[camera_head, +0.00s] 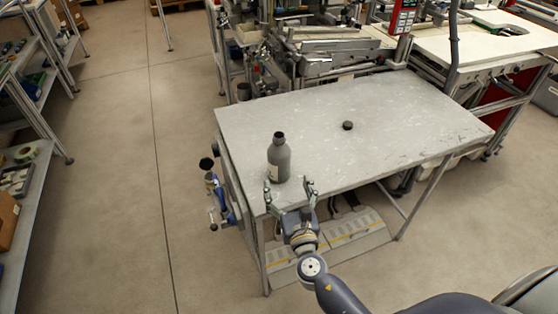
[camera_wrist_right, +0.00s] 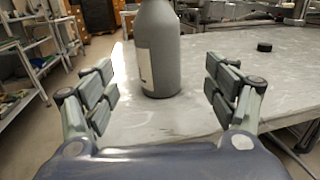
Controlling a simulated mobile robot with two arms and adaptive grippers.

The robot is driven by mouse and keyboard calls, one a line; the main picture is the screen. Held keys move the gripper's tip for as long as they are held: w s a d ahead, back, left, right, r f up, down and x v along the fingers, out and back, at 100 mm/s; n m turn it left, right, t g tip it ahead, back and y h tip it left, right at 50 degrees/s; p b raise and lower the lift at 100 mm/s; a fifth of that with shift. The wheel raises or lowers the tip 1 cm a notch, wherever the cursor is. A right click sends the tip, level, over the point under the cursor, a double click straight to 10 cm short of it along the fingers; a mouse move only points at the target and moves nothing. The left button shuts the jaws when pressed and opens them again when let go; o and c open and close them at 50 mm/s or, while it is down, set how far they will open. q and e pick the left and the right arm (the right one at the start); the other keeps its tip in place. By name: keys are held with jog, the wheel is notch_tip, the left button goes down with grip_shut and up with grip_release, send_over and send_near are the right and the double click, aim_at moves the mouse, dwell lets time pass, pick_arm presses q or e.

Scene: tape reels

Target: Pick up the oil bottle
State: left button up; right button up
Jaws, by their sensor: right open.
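The oil bottle (camera_head: 279,160) is grey with a dark open-looking neck and a pale label. It stands upright near the front left corner of the grey table (camera_head: 400,125). In the right wrist view the bottle (camera_wrist_right: 158,50) is ahead, between the lines of the two fingers, with its top cut off. My right gripper (camera_head: 290,189) is open and empty at the table's front edge, just short of the bottle. In the right wrist view its fingers (camera_wrist_right: 161,90) are spread wide and apart from the bottle. My left gripper is not in view.
A small black cap (camera_head: 348,125) lies on the table, right of the bottle; it also shows in the right wrist view (camera_wrist_right: 264,47). Machinery (camera_head: 325,50) stands behind the table. A shelf (camera_head: 35,190) is at the left. The tabletop around the bottle is clear.

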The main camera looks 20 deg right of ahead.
aim_at(282, 169)
jog(key=w, duration=0.5)
jog(key=shift+w+d+p, duration=0.2)
jog(key=shift+d+p, duration=0.1)
jog(key=shift+p, duration=0.05)
jog(key=shift+w+r, duration=0.15)
jog(key=shift+w, duration=0.1)
jog(key=w, duration=0.3)
jog(key=w+p, duration=0.1)
jog(key=shift+w+d+r, duration=0.2)
jog(key=shift+w+r, duration=0.05)
jog(key=shift+w, duration=0.15)
jog(key=shift+s, duration=0.1)
jog(key=shift+c, duration=0.3)
jog(key=shift+r, duration=0.1)
jog(key=c, duration=1.4)
